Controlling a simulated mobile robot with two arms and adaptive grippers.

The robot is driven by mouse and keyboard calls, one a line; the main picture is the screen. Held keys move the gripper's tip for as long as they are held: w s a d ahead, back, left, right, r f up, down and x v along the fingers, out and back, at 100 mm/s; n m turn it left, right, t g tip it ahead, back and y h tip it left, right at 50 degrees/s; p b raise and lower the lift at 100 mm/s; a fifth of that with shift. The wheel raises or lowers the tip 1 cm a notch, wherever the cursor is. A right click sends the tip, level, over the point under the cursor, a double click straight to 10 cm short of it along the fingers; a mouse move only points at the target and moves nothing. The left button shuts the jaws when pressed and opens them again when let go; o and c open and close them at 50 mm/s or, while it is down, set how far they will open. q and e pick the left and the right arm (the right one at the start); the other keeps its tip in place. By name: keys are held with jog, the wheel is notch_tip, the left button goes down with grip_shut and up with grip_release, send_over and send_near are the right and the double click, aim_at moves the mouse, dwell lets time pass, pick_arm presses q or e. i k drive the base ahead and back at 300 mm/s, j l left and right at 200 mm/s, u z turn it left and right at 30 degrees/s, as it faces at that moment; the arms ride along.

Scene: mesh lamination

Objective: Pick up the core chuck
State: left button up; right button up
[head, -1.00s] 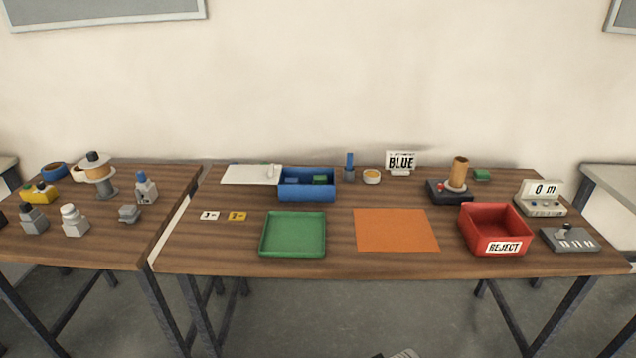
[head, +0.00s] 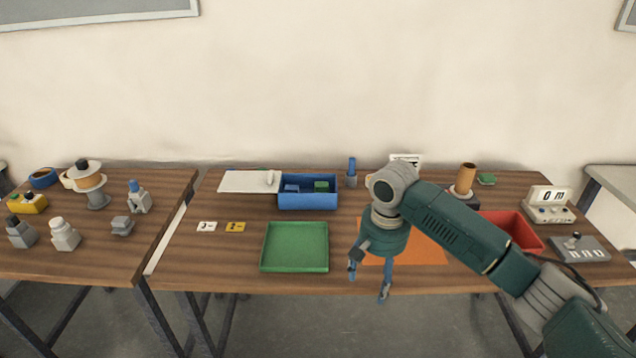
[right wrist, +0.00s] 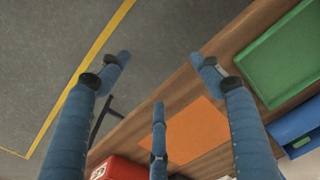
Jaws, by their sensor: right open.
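No part carries a core chuck label, so I cannot tell for sure which one it is. Small grey fittings stand on the left table: a low grey block (head: 122,225), a grey piece with a blue top (head: 138,197), a white-topped one (head: 64,235) and a dark-topped one (head: 20,232). A cardboard tube (head: 467,178) stands upright on a base at the back right. My right gripper (head: 368,281) is open and empty, fingers down at the front table edge beside the orange sheet. Its spread blue fingers (right wrist: 160,75) show in the right wrist view. My left gripper is out of view.
A green tray (head: 295,247) lies left of my right gripper, with a blue bin (head: 308,193) behind it. My right arm partly hides the orange sheet (head: 430,250) and red bin (head: 512,228). A narrow gap separates the tables.

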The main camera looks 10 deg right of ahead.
aim_at(320, 187)
jog(key=i, duration=1.7)
